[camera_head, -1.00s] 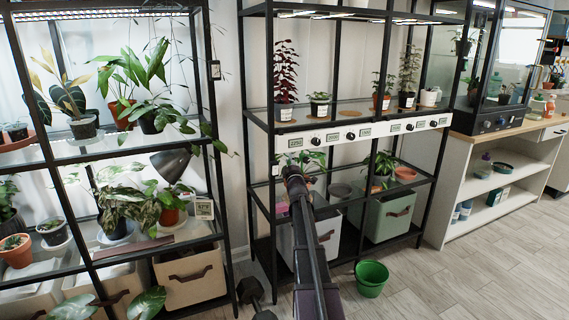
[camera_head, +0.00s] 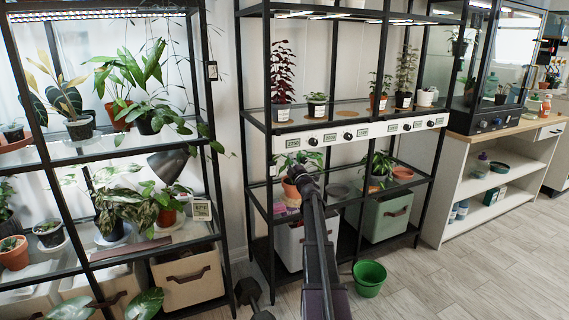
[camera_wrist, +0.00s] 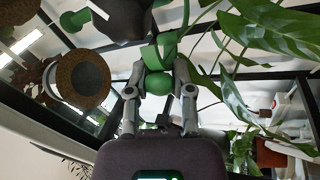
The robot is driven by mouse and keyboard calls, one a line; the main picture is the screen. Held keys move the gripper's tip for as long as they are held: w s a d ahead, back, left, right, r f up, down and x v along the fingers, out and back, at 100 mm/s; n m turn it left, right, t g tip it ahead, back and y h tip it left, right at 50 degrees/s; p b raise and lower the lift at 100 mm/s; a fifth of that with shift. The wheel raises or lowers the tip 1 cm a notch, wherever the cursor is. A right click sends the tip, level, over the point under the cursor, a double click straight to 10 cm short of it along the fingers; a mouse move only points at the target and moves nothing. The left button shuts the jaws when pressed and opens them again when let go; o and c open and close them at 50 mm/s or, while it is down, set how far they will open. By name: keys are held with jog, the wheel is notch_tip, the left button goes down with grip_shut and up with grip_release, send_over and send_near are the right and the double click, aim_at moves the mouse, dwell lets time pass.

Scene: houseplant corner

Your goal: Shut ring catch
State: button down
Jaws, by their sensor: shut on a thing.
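My gripper (camera_wrist: 160,75) is shut on a green clip-like part (camera_wrist: 164,50). A round green knob (camera_wrist: 159,83) sits between the fingertips. The clip lies close to green stems and a large leaf (camera_wrist: 270,30); I cannot tell whether its ring is closed or goes around a stem. In the head view my gripper (camera_head: 297,174) is at the middle shelf of the centre rack, in front of a leafy plant (camera_head: 300,158) in a terracotta pot (camera_head: 290,188). The clip is hidden there by my arm.
Another green part (camera_wrist: 75,20) shows at the upper left of the wrist view, near a dark rounded thing (camera_wrist: 122,18). Black rack posts and glass shelves surround my arm. A second plant (camera_head: 379,165) stands to the right. A green bucket (camera_head: 369,278) is on the floor.

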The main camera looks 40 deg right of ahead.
jog(key=shift+s+d+n+y, duration=0.1)
jog(key=shift+d+n+y, duration=0.6)
jog(key=shift+y, duration=1.05)
jog(key=shift+s+d+n+y, duration=0.15)
jog(key=shift+d+n+y, duration=0.1)
jog(key=shift+n+y, duration=1.15)
jog(key=shift+s+d+n+y, duration=0.1)
jog(key=shift+d+n+y, duration=0.45)
jog(key=shift+y, duration=1.5)
jog(key=shift+c, duration=2.4)
grip_release()
jog(key=shift+a, duration=0.1)
jog(key=shift+a+n+y, duration=0.1)
jog(key=shift+n+y, duration=0.15)
jog(key=shift+y, duration=0.15)
